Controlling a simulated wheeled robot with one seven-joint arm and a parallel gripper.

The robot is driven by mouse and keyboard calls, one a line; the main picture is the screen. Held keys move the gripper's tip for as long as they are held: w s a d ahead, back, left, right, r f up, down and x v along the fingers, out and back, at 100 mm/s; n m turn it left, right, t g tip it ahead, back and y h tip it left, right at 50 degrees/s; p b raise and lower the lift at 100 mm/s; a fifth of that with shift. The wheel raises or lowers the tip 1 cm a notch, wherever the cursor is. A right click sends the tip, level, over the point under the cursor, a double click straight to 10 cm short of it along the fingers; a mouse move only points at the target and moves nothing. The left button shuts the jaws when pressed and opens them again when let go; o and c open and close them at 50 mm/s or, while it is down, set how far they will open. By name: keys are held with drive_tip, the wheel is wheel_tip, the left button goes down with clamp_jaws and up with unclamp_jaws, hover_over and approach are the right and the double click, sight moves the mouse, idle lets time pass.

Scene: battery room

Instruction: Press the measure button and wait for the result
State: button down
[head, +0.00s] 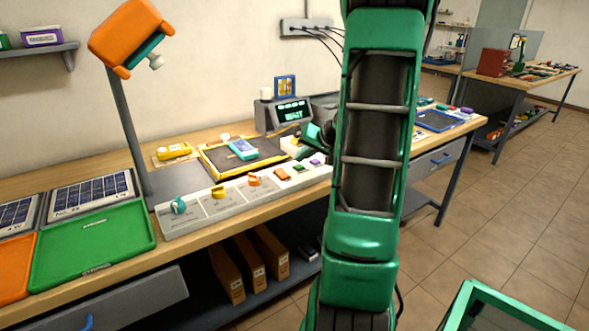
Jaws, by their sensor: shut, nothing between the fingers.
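A dark measuring unit (265,118) stands on the bench with a lit display (292,113) that reads "WAIT" in green. My gripper (303,153) is shut and empty, low over the bench just below the display, and partly hidden by my arm. A teal device (243,149) lies on the black mat with a yellow border (215,163), left of my gripper.
A pale panel (200,222) with knobs and coloured buttons runs along the bench front. An orange-headed lamp (125,35) rises at the left, beside a green tray (100,240) and solar panels (90,193). My arm hides the middle of the bench. The floor at right is open.

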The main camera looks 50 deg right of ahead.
sight(301, 168)
drive_tip(key=shift+r, duration=0.1)
drive_tip(key=shift+r, duration=2.4)
drive_tip(key=shift+a, duration=0.1)
drive_tip(key=s+a+f+n+g+y, duration=0.1)
drive_tip(key=s+a+n+g, duration=0.3)
drive_tip(key=s+a, duration=2.1)
drive_tip(key=s+f+g, duration=0.1)
drive_tip(key=g, duration=0.4)
drive_tip(key=shift+a, duration=0.2)
